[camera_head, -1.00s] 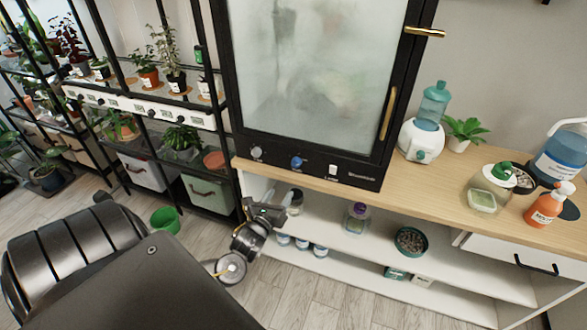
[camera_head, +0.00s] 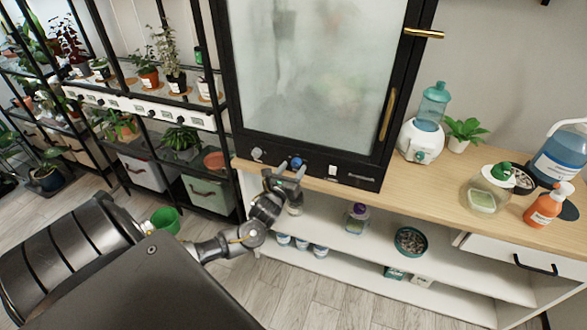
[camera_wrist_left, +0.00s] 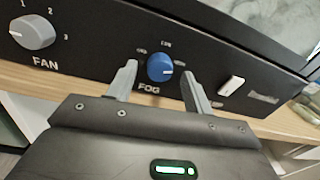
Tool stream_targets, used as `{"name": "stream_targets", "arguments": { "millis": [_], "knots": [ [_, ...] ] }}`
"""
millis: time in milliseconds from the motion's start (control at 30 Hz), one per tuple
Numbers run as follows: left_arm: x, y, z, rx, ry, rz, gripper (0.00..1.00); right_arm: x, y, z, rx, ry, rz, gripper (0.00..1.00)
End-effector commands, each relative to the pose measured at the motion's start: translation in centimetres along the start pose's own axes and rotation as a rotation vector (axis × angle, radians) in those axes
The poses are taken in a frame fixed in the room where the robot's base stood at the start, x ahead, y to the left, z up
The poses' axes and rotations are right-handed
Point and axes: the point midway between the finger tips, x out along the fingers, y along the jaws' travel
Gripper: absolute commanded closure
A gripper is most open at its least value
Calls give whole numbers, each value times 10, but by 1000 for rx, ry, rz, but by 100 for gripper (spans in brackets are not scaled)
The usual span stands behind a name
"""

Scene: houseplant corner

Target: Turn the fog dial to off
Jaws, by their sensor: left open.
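The fog dial is a round blue knob (camera_wrist_left: 161,67) labelled FOG on the black front panel of the glass cabinet. In the head view the blue knob (camera_head: 296,162) sits low on the cabinet (camera_head: 300,75). My left gripper (camera_head: 286,172) is open in front of it. In the left wrist view the two grey fingers (camera_wrist_left: 158,80) stand on either side of the blue knob, apart from it. The knob's pale pointer mark points to the right in this view. My right gripper is not in view.
A grey FAN dial (camera_wrist_left: 32,32) lies left of the fog dial, and a white rocker switch (camera_wrist_left: 231,86) lies right of it. The wooden counter edge (camera_head: 400,190) runs below the panel. A humidifier (camera_head: 421,140) stands on the counter to the right.

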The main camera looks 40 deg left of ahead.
Motion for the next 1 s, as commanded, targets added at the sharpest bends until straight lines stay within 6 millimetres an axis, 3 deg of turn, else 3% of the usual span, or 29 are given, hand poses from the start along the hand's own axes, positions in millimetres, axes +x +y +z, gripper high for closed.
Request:
{"name": "stream_targets", "arguments": {
  "millis": [400,767,1000],
  "knots": [
    [10,0,0,0,1,-1,49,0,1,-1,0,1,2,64],
    [9,0,0,0,1,-1,93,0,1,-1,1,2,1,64],
    [9,-2,0,-24,1,-3,93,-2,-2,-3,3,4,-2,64]
  ]
}}
